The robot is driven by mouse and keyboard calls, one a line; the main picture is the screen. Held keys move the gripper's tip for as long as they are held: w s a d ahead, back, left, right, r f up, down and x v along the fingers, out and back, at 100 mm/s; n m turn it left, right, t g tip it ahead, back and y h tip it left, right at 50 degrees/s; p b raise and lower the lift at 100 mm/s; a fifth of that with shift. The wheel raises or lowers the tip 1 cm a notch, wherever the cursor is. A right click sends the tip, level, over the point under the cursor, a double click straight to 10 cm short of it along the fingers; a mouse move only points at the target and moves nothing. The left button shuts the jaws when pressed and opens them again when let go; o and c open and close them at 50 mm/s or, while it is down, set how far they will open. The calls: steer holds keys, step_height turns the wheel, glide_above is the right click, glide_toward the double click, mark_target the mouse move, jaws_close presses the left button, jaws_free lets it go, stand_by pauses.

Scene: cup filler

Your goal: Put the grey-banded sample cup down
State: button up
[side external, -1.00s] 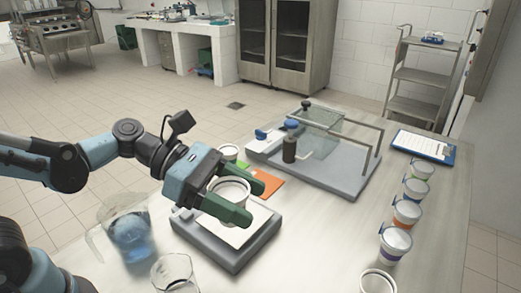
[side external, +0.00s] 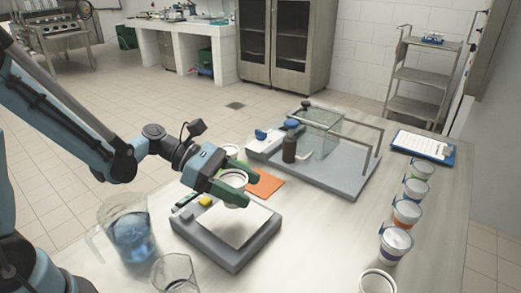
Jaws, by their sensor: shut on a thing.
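The white sample cup (side external: 233,179) is between the green fingers of my gripper (side external: 236,184), upright with its rim up. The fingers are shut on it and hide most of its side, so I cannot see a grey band. The cup is above or just behind the back edge of the grey scale-like device (side external: 222,251) with its white plate. I cannot tell whether its base touches anything. An orange mat (side external: 266,186) lies just right of the fingers.
Behind my gripper, another white cup (side external: 231,151) is partly hidden. A blue-filled jug (side external: 130,236) and a clear beaker (side external: 175,274) stand front left. Several banded cups (side external: 405,214) line the right. A grey fixture (side external: 345,182) and a clipboard (side external: 424,147) stand behind.

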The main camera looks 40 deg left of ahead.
steer(key=shift+f, duration=2.05)
steer(key=shift+f, duration=0.1)
steer(key=o, duration=1.2)
steer(key=shift+c, duration=0.2)
